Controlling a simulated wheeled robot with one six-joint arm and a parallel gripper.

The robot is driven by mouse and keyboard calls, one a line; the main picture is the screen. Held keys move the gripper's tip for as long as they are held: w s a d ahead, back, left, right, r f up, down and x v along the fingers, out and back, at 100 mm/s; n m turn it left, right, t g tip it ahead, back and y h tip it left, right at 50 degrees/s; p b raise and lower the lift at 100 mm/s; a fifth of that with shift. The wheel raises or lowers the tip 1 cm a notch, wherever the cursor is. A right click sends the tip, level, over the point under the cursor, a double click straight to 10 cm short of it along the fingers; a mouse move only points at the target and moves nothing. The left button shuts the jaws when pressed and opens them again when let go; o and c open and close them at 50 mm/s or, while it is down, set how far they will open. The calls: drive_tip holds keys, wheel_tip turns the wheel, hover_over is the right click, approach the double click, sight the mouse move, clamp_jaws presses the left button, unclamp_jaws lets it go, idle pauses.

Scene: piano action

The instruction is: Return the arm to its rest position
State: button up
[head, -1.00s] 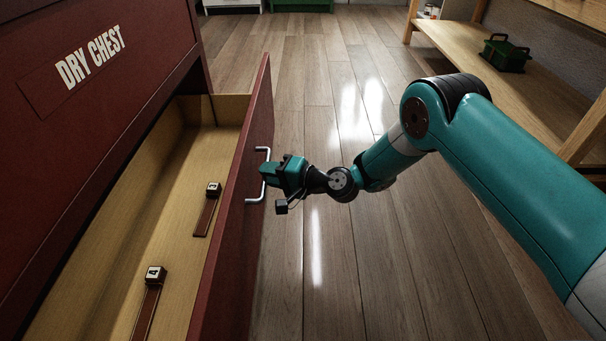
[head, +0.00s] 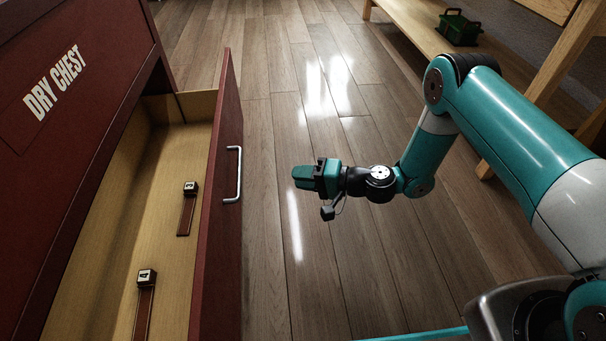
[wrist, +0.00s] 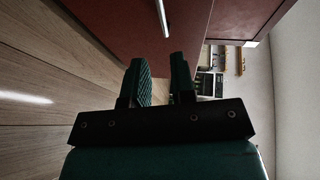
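My gripper (head: 303,174) is at the end of my teal arm (head: 425,155), in the middle of the head view. It hangs over the wood floor, to the right of the open drawer and apart from its handle (head: 233,175). In the wrist view my gripper (wrist: 162,80) shows two fingers spread with a gap between them and nothing held. The handle also shows in the wrist view (wrist: 162,18), beyond the fingertips.
The red chest marked DRY CHEST (head: 60,70) has its drawer (head: 214,240) pulled out. Inside lie pieces marked 3 (head: 190,188) and 4 (head: 147,277). The floor between is clear.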

idle(0.3)
drive_tip(key=s+a+r+n+g+h+p, duration=0.1)
drive_tip(key=s+r+n+g+h+p, duration=0.2)
drive_tip(key=r, duration=0.8)
drive_tip(key=s+r+n+g+p, duration=0.1)
drive_tip(key=s+r+n+g, duration=0.3)
drive_tip(key=r, duration=0.8)
drive_tip(key=s+d+r+n+t+h+p, duration=0.1)
drive_tip(key=s+d+r+n+h+p, duration=0.1)
drive_tip(key=s+d+r+h, duration=0.4)
drive_tip(key=s+d+r+n+t+h+p, duration=0.1)
drive_tip(key=s+d+r+h+p, duration=0.1)
drive_tip(key=s+d+r, duration=0.65)
drive_tip(key=s+a+r+p, duration=0.1)
drive_tip(key=r+p, duration=1.8)
drive_tip(key=s+a+r+p, duration=0.1)
drive_tip(key=s+r+p, duration=0.1)
drive_tip(key=r+p, duration=1.7)
drive_tip(key=shift+s+a+r, duration=0.15)
drive_tip(key=shift+s+r, duration=0.1)
drive_tip(key=shift+r, duration=0.3)
